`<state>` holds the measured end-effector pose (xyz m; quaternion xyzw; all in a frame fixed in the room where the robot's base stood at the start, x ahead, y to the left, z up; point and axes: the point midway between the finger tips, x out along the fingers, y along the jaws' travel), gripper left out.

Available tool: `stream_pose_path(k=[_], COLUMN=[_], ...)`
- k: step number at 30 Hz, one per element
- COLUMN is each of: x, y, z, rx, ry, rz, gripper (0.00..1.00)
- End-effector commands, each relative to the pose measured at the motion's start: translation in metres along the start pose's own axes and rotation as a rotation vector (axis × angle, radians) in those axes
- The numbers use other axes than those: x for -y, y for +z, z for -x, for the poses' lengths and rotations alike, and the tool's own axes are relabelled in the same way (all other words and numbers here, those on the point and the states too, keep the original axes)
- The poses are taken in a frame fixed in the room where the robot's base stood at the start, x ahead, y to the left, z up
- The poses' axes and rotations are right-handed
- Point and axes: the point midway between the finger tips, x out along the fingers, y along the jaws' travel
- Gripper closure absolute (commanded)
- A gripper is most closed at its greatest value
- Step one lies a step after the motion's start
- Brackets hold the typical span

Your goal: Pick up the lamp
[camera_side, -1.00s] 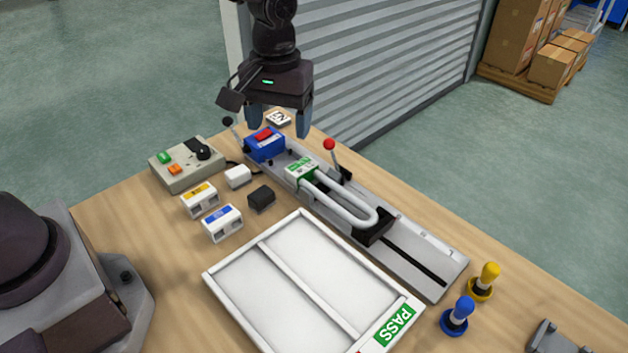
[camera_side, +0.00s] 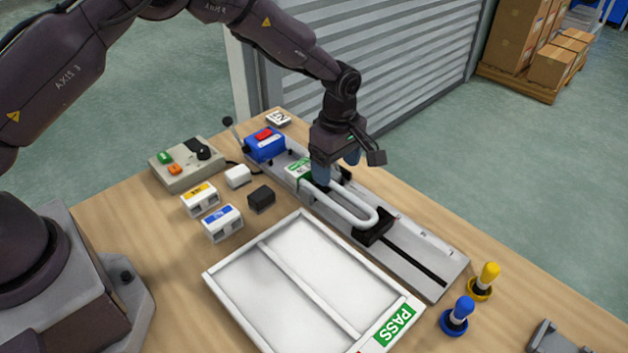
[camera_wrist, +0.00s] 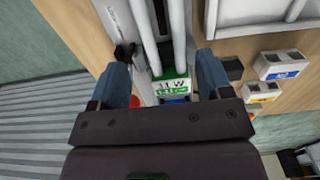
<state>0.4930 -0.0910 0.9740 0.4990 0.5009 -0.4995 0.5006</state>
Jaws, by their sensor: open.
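The lamp (camera_side: 355,218) is a white U-shaped tube with a green and white base. It lies along a grey fixture (camera_side: 440,270), its bend at a black block (camera_side: 374,228). In the wrist view the lamp base (camera_wrist: 172,86), marked 11 W, shows between my fingers. My gripper (camera_side: 338,170) is open above the lamp near its base and hides part of it in the side view. The gripper (camera_wrist: 162,70) has one finger on each side of the lamp in the wrist view; I cannot tell whether they touch it.
A blue block with a red switch (camera_side: 265,143) and a black-knobbed lever (camera_side: 228,122) stand at the fixture's far end. A control box (camera_side: 186,164), small connectors (camera_side: 222,222) and a white tray marked PASS (camera_side: 262,246) lie alongside. Yellow (camera_side: 487,279) and blue (camera_side: 459,314) plungers stand near the right.

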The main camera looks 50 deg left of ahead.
Motion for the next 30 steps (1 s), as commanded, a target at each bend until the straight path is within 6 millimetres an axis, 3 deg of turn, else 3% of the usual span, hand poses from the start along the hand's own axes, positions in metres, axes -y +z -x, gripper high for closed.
stream_pose_path(k=[18, 27, 30], x=[0.003, 0.003, 0.003], y=[-0.004, -0.004, -0.004], z=[-0.071, -0.075, -0.075], rx=[0.0, 0.0, 0.0], ry=[0.0, 0.001, 0.001], rz=[-0.002, -0.002, -0.002], gripper=[0.28, 0.28, 0.51])
